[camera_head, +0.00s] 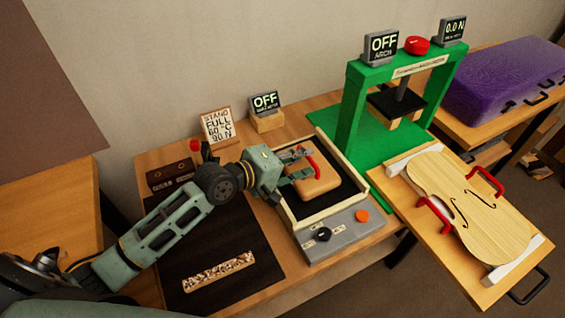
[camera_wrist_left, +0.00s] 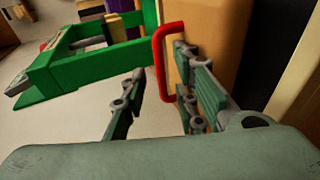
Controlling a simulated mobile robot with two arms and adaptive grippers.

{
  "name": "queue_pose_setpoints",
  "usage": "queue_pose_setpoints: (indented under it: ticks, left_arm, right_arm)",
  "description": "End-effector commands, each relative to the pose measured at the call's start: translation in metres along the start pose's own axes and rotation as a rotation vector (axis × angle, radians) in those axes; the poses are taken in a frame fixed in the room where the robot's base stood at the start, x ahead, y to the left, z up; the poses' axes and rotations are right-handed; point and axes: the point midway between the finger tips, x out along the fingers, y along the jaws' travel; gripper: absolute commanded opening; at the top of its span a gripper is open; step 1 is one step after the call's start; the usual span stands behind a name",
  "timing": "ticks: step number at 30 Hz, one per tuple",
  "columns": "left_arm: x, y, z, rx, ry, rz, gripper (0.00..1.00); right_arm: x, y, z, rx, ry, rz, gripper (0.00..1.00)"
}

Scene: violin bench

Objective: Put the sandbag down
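The sandbag (camera_head: 318,184) is a tan block with a red handle. In the head view it is over the black surface of a framed station (camera_head: 346,187); contact beneath it is hard to tell. My left gripper (camera_head: 304,164) is at the bag's upper left side, by the handle. In the left wrist view the gripper's fingers (camera_wrist_left: 165,105) are spread apart, with the red handle (camera_wrist_left: 158,65) standing between them and clear space on its left. The tan bag (camera_wrist_left: 212,40) fills the area behind the right finger. My right gripper is not in view.
A green press (camera_head: 351,112) stands right of the station. A violin plate (camera_head: 470,200) with red handles lies on a board at right. A dark mat (camera_head: 215,250) with a patterned strip (camera_head: 219,271) lies at left. Small signs (camera_head: 217,126) stand behind.

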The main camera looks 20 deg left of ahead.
Motion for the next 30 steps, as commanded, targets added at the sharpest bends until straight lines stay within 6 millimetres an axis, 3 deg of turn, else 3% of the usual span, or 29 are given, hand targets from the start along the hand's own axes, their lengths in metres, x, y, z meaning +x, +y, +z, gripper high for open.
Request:
queue_pose_setpoints:
  ticks: [9,15,30]
  left_arm:
    - [-0.069,-0.002,0.001,0.003,0.0,-0.003,0.27]
    - [-0.096,-0.001,0.001,0.002,-0.001,-0.001,0.27]
    - [-0.104,0.001,0.001,0.001,-0.001,0.002,0.27]
  right_arm:
    - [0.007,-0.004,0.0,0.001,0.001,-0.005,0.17]
    - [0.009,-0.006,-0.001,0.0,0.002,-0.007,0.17]
    - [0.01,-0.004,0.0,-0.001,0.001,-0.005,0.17]
